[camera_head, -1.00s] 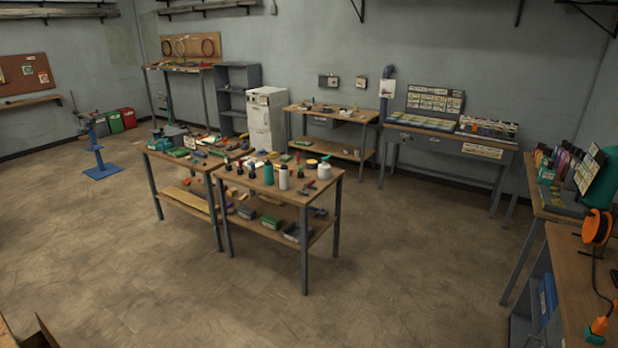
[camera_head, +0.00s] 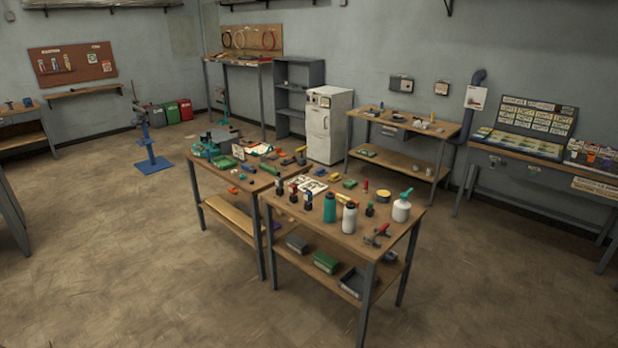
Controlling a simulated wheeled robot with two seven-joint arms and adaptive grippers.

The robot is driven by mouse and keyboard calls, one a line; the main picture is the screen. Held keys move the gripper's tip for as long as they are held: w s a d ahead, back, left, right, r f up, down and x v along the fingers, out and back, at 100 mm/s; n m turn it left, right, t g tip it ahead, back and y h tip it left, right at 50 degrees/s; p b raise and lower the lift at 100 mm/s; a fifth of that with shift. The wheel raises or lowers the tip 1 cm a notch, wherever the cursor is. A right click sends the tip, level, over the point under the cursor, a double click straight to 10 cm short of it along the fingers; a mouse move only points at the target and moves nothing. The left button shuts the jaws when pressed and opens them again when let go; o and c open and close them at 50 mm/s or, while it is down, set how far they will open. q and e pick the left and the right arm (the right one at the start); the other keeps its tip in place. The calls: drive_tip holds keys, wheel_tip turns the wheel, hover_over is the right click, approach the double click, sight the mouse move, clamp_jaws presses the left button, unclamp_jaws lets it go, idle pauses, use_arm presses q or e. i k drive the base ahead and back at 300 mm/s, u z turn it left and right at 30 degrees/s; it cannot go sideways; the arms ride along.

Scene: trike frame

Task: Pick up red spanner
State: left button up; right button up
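No thing in view can be clearly told as the red spanner; small items are too small to name surely. A red and grey tool (camera_head: 377,235) lies at the front right of the near workbench (camera_head: 345,240). A small upright red item (camera_head: 365,187) stands near that bench's back edge. Several small tools hang on the brown pegboard (camera_head: 85,75) on the left wall, too small to tell apart. Neither of my grippers is in view.
A second bench (camera_head: 232,180) adjoins the near one on the left. A blue stand (camera_head: 150,150), red bin (camera_head: 186,109) and white fridge (camera_head: 328,122) are farther back. Wall benches (camera_head: 545,165) line the right. The floor (camera_head: 130,270) at front left is clear.

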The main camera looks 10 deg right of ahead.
sight(381, 229)
drive_tip(key=z, duration=0.15)
drive_tip(key=i, duration=2.2)
drive_tip(key=z, duration=0.45)
